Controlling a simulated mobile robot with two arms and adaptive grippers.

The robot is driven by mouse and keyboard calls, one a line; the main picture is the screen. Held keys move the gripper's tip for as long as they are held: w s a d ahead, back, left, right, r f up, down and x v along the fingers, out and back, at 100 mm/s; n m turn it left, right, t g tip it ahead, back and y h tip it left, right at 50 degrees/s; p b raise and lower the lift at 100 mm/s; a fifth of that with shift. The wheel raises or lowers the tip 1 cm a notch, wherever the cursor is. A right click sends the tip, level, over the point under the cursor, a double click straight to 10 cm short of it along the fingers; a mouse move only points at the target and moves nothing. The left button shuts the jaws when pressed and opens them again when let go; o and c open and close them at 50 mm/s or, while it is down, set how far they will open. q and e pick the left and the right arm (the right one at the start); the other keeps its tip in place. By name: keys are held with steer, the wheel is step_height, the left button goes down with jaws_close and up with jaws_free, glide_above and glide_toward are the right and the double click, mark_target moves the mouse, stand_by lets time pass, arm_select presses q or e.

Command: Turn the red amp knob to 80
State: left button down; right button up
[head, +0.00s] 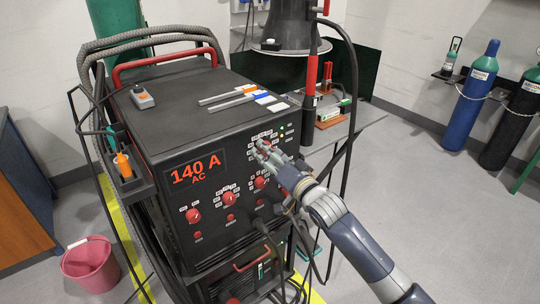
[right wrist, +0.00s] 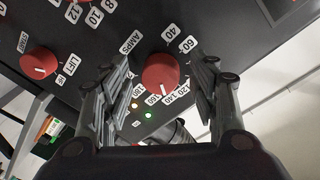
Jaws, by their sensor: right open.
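The red amp knob (right wrist: 160,72) is on the black front panel, with AMPS and number labels around it. A white pointer mark on the knob faces the labels near 140. In the right wrist view my right gripper (right wrist: 163,78) is open, one finger on each side of the knob, with gaps visible between. In the head view the right gripper (head: 269,154) is at the panel's upper right and largely hides this knob. The welder's display (head: 198,168) reads 140 A AC. My left gripper is not in view.
Other red knobs (head: 228,198) sit lower left on the panel, and another knob (right wrist: 38,62) shows in the wrist view. Cables hang below the panel. A pink bucket (head: 90,264) stands on the floor at left, gas cylinders (head: 470,100) at right.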

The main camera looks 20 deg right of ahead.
steer(key=c, duration=1.1)
steer(key=shift+n, duration=0.3)
steer(key=shift+w+d+n+y+p, duration=0.1)
steer(key=shift+n+y+p, duration=0.3)
steer(key=shift+n, duration=2.65)
steer(key=shift+s+d+n+y+p, duration=0.15)
steer(key=shift+n+p, duration=0.4)
steer(key=shift+n, duration=2.45)
steer(key=shift+w+d+n+y+p, duration=0.15)
steer(key=shift+n+y+p, duration=0.3)
steer(key=shift+n, duration=2.6)
steer(key=o, duration=1.1)
steer(key=shift+a+f, duration=0.1)
